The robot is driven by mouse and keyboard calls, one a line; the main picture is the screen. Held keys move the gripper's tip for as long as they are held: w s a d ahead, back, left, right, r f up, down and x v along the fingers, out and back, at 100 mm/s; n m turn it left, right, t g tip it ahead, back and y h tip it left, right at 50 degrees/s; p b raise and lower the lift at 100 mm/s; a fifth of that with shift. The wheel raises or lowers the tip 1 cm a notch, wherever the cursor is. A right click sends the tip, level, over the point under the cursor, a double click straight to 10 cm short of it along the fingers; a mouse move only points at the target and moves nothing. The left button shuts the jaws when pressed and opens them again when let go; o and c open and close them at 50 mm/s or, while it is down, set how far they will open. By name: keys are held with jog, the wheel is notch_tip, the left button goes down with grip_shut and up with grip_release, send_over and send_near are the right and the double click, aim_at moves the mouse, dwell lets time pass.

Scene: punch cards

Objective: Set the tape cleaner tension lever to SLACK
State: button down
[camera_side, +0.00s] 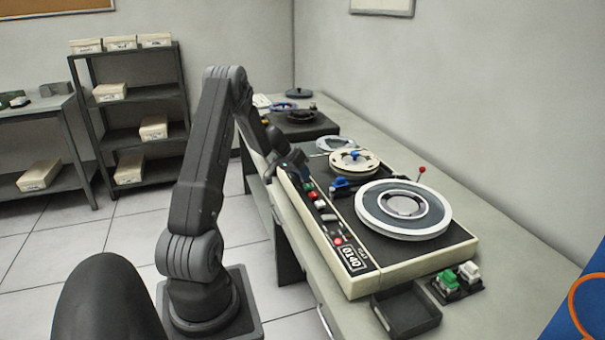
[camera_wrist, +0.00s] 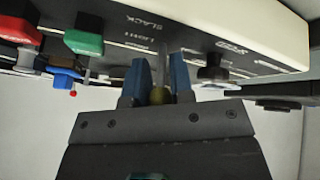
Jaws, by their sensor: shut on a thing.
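The tape machine (camera_side: 375,277) is a cream cabinet with a black top, two reels and a row of front controls. In the wrist view its cream front (camera_wrist: 270,25) appears upside down. A pale lever stem ends in a dull yellow-green ball knob (camera_wrist: 158,96) between the blue fingertips of my gripper (camera_wrist: 158,78). My gripper is shut on this lever. The printed words SLACK (camera_wrist: 143,24) and LIGHT (camera_wrist: 131,42) lie close beside the stem, on its left. Which mark the lever points to is unclear. In the side view my gripper (camera_side: 297,160) hides the lever.
Beside the lever stand a green button (camera_wrist: 84,43), a red button (camera_wrist: 18,30) and a black knob (camera_wrist: 213,73). A black tray (camera_side: 406,312) and green and white switches (camera_side: 447,282) sit at the bench's near end. A shelf (camera_side: 128,97) stands behind.

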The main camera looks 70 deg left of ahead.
jog(key=shift+s+t, duration=0.2)
jog(key=shift+t, duration=0.4)
jog(key=c, duration=1)
grip_release()
jog(key=shift+w+g, duration=0.2)
jog(key=shift+g, duration=0.2)
jog(key=shift+w+g, duration=0.3)
jog(key=shift+g, duration=0.65)
jog(key=shift+w+g, duration=0.3)
jog(key=shift+g, duration=0.65)
jog(key=g, duration=0.1)
jog(key=w+g, duration=0.1)
jog(key=g, duration=0.1)
jog(key=shift+w+f+g, duration=0.1)
jog(key=shift+f+g, duration=0.1)
jog(key=shift+g, duration=0.1)
notch_tip(320, 180, up, 14)
jog(key=d, duration=0.1)
jog(key=w+d+r+m+t, duration=0.1)
jog(key=d+r, duration=0.4)
jog(key=d, duration=0.6)
jog(key=w+d+r+m+t, duration=0.1)
jog(key=d+r, duration=0.4)
jog(key=d, duration=0.6)
jog(key=shift+d+m+y, duration=0.3)
jog(key=shift+d+m, duration=0.1)
